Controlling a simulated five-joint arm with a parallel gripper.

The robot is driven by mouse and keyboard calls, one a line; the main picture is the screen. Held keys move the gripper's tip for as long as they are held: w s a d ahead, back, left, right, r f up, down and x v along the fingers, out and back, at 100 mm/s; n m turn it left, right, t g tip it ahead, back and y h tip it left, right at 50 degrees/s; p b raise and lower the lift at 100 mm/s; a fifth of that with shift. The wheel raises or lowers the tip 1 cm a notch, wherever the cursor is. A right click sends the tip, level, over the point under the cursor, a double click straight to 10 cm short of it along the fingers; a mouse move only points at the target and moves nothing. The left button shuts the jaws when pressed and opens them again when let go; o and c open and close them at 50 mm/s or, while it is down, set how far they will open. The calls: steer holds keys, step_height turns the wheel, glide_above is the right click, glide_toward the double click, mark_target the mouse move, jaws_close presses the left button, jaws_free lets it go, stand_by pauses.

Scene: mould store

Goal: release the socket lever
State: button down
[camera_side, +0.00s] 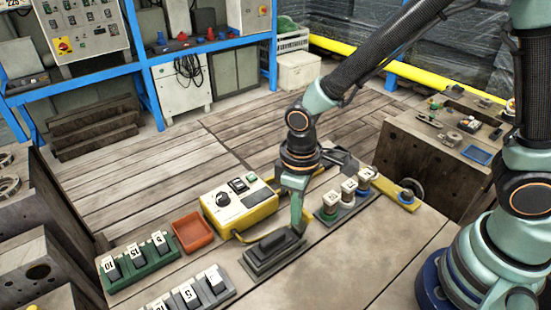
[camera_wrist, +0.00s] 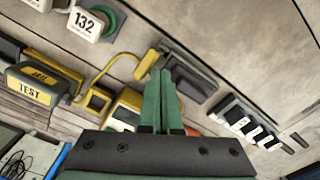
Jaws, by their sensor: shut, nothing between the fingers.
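A dark grey socket (camera_side: 262,263) sits on the table in the side view, with a dark lever-like bar (camera_side: 275,240) on top. In the wrist view the socket (camera_wrist: 190,78) lies just beyond my fingertips. My gripper (camera_side: 298,230) points down at the right end of the socket. Its green fingers (camera_wrist: 158,75) are together and hold nothing. I cannot tell whether the fingertips touch the lever, because they overlap it in both views.
A yellow tester box (camera_side: 238,203) stands behind the socket, its yellow lead running toward it. A red-orange tray (camera_side: 192,232) is left of the box. Labelled blocks stand in a green rack (camera_side: 140,265) and a grey rack (camera_side: 190,296). Numbered plugs (camera_side: 348,190) stand right. The front table is clear.

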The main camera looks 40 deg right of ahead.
steer(key=shift+d, duration=0.3)
stand_by(0.4)
steer(key=shift+a, duration=0.1)
steer(key=shift+a+r, duration=0.15)
steer(key=shift+a, duration=0.4)
step_height(320, 180, up, 7)
stand_by(0.7)
steer(key=s+d+r+m+t, duration=0.1)
steer(key=d+r+m+t, duration=0.1)
steer(key=d+r, duration=0.3)
steer(key=s+d+r+m+t, duration=0.1)
steer(key=d+r+m+t, duration=0.2)
steer(key=d+r, duration=0.3)
steer(key=d+m, duration=0.1)
steer(key=d, duration=0.4)
steer(key=shift+d+r+t, duration=0.15)
steer(key=shift+d+t, duration=0.05)
steer(key=shift+t, duration=0.1)
